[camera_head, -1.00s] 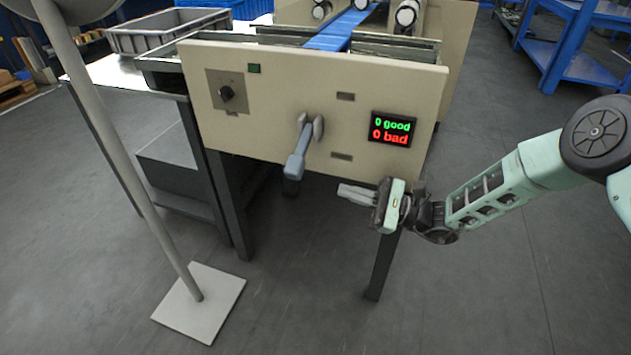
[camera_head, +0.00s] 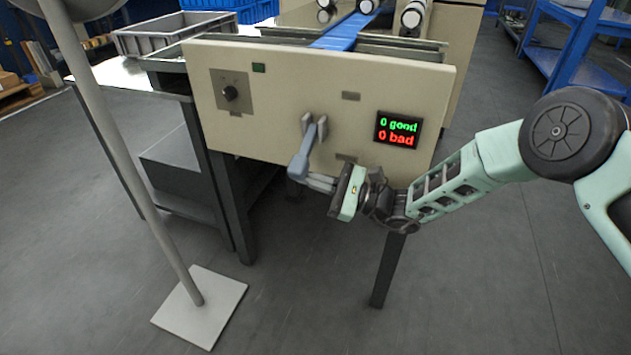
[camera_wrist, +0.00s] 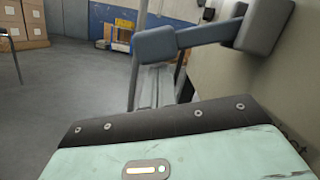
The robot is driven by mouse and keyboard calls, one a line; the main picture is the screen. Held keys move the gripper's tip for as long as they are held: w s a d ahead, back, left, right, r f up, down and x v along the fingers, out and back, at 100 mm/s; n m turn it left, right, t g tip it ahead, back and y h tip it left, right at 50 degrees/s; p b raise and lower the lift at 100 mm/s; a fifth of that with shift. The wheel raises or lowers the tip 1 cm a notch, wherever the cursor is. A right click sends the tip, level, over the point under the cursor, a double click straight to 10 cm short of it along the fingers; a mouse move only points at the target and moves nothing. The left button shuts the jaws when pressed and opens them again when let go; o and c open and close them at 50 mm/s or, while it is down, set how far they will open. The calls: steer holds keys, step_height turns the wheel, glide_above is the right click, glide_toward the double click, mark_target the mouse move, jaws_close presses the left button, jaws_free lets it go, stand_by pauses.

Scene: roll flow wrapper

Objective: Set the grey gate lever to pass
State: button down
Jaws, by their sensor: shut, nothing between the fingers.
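The grey gate lever (camera_head: 307,146) hangs from its pivot on the cream front panel, its handle pointing down and a little left. Two small plates read as labels, one above (camera_head: 351,96) and one below (camera_head: 346,158), to the right of the lever; their text is too small to read. My gripper (camera_head: 318,183) is shut and empty, its fingertips at the right side of the lever's lower end, touching or very close. In the wrist view the lever (camera_wrist: 190,38) stretches across the top, just beyond the gripper body.
A display (camera_head: 397,130) on the panel reads 0 good, 0 bad. A black knob (camera_head: 230,93) and a green button (camera_head: 259,68) sit left of the lever. A pole on a white base (camera_head: 200,305) stands at front left. Open floor lies below the panel.

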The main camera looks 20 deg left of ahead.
mark_target(307, 168)
steer(key=shift+s+r, duration=0.1)
steer(key=shift+s+r+m+p, duration=0.15)
steer(key=shift+r+m+p, duration=0.05)
steer(key=shift+m+p, duration=0.3)
steer(key=shift+r, duration=0.1)
steer(key=r+m+t+p, duration=0.1)
steer(key=m+p, duration=0.1)
steer(key=s+r+m+p, duration=0.1)
steer(key=r+m+p, duration=0.1)
steer(key=s+r+m+t+p, duration=0.1)
steer(key=m+p, duration=0.1)
steer(key=p, duration=0.1)
steer(key=shift+s+d+r+t, duration=0.1)
steer(key=shift+r+t, duration=0.05)
steer(key=shift+t, duration=0.15)
steer(key=r+m+p, duration=0.1)
steer(key=m+p, duration=0.1)
steer(key=r+m+t+p, duration=0.1)
steer(key=p, duration=0.1)
steer(key=shift+s+r+m, duration=0.3)
steer(key=shift+r+m, duration=0.05)
steer(key=shift+m, duration=0.05)
steer(key=shift+r+m+t+p, duration=0.6)
steer(key=shift+r+m+p, duration=0.05)
steer(key=shift+m+p, duration=0.6)
steer(key=shift+w, duration=0.1)
